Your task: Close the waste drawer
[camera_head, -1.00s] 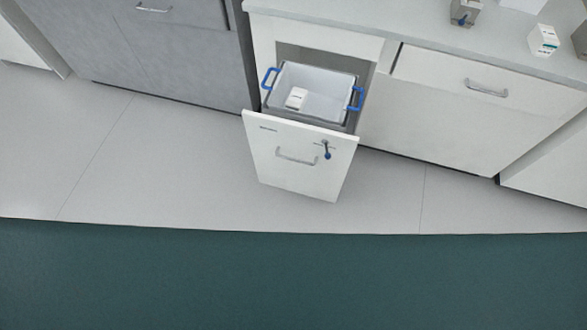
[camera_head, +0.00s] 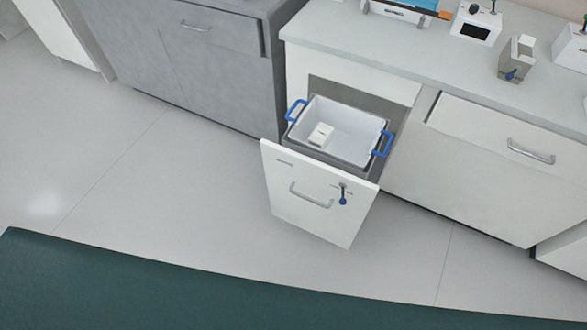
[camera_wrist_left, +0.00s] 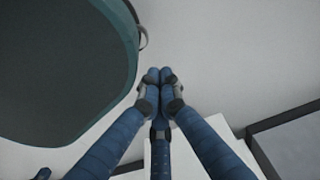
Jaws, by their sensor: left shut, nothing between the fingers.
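The waste drawer (camera_head: 305,219) stands pulled out of the white cabinet, with a bar handle (camera_head: 311,202) on its white front. A key with a blue tag (camera_head: 343,197) hangs at the front's upper right. Inside sits a light bin (camera_head: 350,120) with blue side handles, and a small white box (camera_head: 320,135) lies in it. My left gripper (camera_wrist_left: 160,76) is shut and empty in the left wrist view, above pale surfaces; its contact with the drawer cannot be told. Neither gripper shows in the head view.
A closed drawer (camera_head: 490,140) is to the right, and a grey cabinet (camera_head: 190,65) is to the left. The counter (camera_head: 420,62) holds a grey holder (camera_head: 515,60) and a white device (camera_head: 475,25). The floor (camera_head: 170,190) before the drawer is clear.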

